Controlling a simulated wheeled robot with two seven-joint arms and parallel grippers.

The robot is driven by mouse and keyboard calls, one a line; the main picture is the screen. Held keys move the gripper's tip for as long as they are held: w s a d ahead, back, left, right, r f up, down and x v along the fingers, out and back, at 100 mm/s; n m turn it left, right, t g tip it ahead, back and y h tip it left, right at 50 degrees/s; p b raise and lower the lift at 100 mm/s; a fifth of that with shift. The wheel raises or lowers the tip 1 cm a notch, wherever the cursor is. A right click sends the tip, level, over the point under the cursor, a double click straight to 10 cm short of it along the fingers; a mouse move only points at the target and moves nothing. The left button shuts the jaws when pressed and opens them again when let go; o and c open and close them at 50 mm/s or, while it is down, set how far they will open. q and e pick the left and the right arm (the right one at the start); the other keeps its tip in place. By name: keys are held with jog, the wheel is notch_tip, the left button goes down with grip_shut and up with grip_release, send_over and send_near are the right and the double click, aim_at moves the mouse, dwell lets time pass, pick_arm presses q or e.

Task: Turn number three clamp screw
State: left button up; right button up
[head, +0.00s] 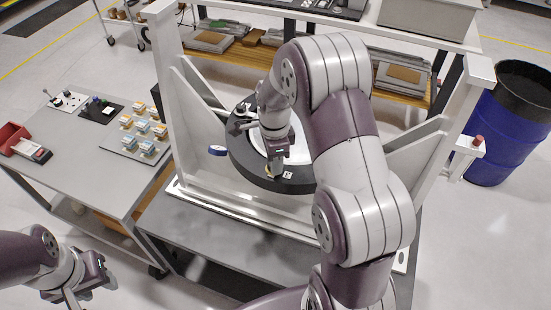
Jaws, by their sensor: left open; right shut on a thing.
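The mirror fixture has a round black ring (240,160) with a pale mirror surface inside it, set between white uprights. My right gripper (271,172) is at the lower front of the ring and shut on a small clamp screw, mostly hidden by the fingers. A small white label (288,175) lies on the ring just right of the fingers; its marking is too small to read. Another clamp screw (241,108) shows at the upper left of the ring. My arm hides the ring's right side. My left gripper (92,292) is open and empty at the lower left, away from the fixture.
A grey side table (75,130) at left holds a tray of small blocks (140,133), a red bin (14,136) and small tools. A blue oval tag (217,150) is left of the ring. A blue drum (505,135) stands at right. Shelves are behind.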

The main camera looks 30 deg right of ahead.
jog(key=shift+w+r, duration=0.2)
jog(key=shift+r, duration=0.05)
jog(key=o, duration=1)
jog(key=shift+o, duration=0.2)
jog(key=shift+a+f, duration=0.1)
jog(key=shift+a, duration=0.1)
notch_tip(320, 180, up, 5)
jog(key=shift+d+r+b, duration=0.15)
jog(key=shift+r+b, duration=0.05)
jog(key=shift+b, duration=1)
notch_tip(320, 180, up, 7)
jog(key=p, duration=0.5)
jog(key=shift+r+p, duration=0.2)
jog(key=shift+p, duration=0.2)
